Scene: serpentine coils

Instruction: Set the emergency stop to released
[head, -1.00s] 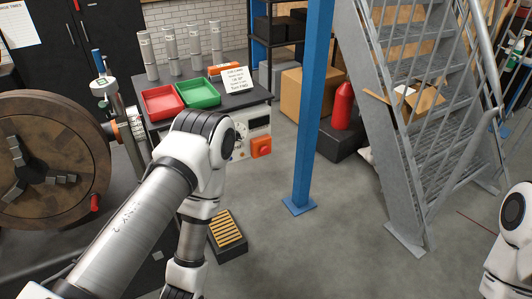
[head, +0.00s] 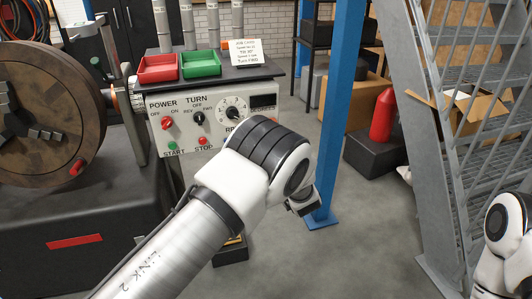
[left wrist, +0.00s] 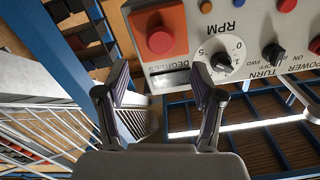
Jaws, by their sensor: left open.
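The emergency stop is a red round button (left wrist: 160,40) on an orange box. In the left wrist view it sits at the top, left of the RPM dial, with the panel upside down. My left gripper (left wrist: 162,88) is open and empty. Its two fingers point toward the panel, and the button lies beyond the gap between them, apart from both. The right gripper is not in view; only part of my right arm shows.
The control panel (head: 180,125) has a POWER knob (head: 167,124), a TURN knob (head: 198,118) and an RPM dial (head: 233,112). Red (head: 160,68) and green trays (head: 201,63) stand above it. A blue post (head: 338,100) rises to its right. A big round chuck (head: 40,100) is left.

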